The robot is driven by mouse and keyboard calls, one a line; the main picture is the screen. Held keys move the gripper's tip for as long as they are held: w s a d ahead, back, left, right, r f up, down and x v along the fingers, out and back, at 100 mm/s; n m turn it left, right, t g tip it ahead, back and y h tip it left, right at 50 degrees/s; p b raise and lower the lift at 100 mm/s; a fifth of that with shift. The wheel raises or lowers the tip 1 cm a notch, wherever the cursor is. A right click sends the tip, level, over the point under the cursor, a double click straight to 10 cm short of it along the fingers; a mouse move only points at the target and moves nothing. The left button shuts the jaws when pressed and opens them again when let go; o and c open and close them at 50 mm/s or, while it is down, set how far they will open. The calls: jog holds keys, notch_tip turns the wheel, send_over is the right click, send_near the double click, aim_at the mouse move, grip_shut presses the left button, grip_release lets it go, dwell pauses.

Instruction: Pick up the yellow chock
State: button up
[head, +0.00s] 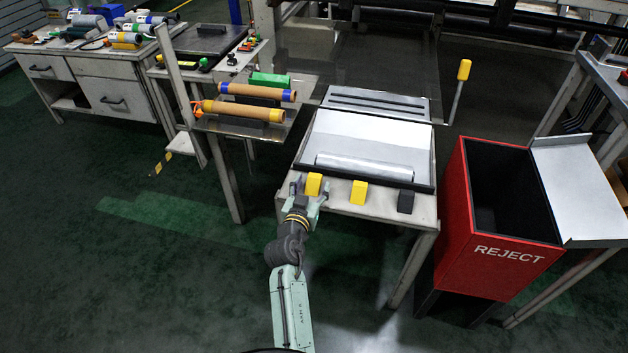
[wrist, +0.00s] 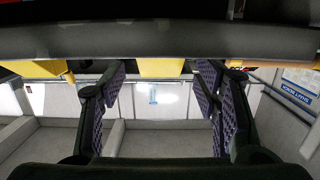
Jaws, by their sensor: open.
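Two yellow chocks stand along the front ledge of the grey metal table. The left yellow chock (head: 314,184) is at my gripper (head: 311,199), whose fingers show on either side of it. The other yellow chock (head: 358,192) stands to the right, clear of my gripper. In the wrist view my gripper (wrist: 160,85) is open, with nothing shut between its fingers. A yellow block (wrist: 160,68) shows at the top between the fingertips, partly hidden by a dark bar. I cannot tell whether either finger touches the chock.
A black block (head: 405,201) stands on the ledge further right. Behind the ledge, a silver roll (head: 365,167) lies in the table's dark-rimmed tray. A red reject bin (head: 500,225) stands at right. Brown rolls (head: 243,111) rest on a rack at left.

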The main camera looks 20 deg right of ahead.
jog(key=c, duration=1.2)
